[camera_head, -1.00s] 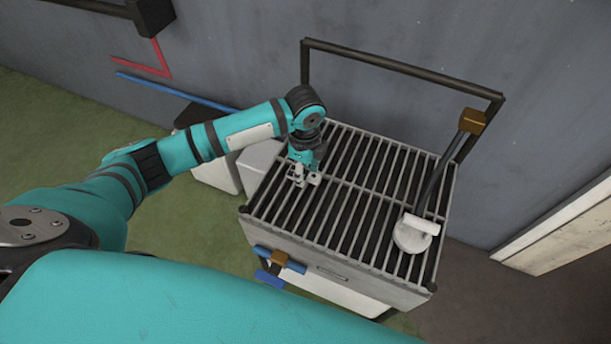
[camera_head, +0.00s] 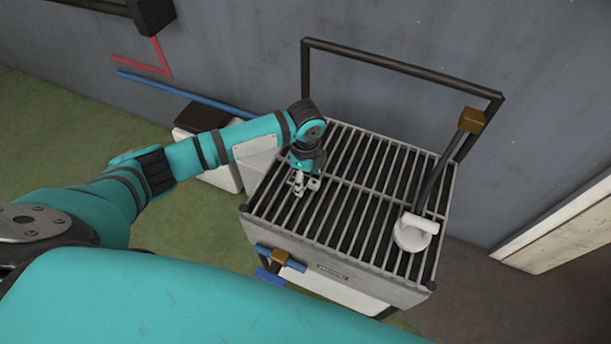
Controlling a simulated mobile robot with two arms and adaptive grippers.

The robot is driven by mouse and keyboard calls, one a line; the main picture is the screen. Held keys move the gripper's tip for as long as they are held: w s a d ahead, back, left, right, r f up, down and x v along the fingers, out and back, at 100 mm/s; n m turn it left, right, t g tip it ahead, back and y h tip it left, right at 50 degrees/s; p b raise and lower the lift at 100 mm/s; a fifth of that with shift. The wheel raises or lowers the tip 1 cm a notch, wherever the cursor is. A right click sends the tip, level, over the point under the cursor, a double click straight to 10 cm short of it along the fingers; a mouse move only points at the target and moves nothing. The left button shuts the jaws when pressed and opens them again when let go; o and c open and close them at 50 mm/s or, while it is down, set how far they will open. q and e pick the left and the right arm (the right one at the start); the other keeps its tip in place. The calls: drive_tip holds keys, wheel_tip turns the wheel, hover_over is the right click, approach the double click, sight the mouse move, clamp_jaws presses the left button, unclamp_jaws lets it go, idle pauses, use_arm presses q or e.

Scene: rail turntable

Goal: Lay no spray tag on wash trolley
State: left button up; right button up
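The wash trolley (camera_head: 345,256) stands against the wall, with a slatted grey grate on top and a dark push bar (camera_head: 400,68) at its back. My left gripper (camera_head: 301,190) points down over the left part of the grate, close to the slats. Its fingers are small and partly hidden by the wrist, so I cannot tell whether they are open or hold something. I cannot make out a no spray tag anywhere in view. My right gripper is not in view.
A white round-headed tool (camera_head: 412,236) with a dark handle and brown block (camera_head: 472,121) stands at the grate's right side. White boxes (camera_head: 215,176) are left of the trolley. A brown-and-blue fitting (camera_head: 280,256) is on its front. The middle of the grate is clear.

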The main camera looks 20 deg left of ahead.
sight(306, 181)
use_arm(q)
drive_tip(key=shift+r, duration=0.1)
wheel_tip(306, 181, up, 12)
idle(0.5)
idle(0.5)
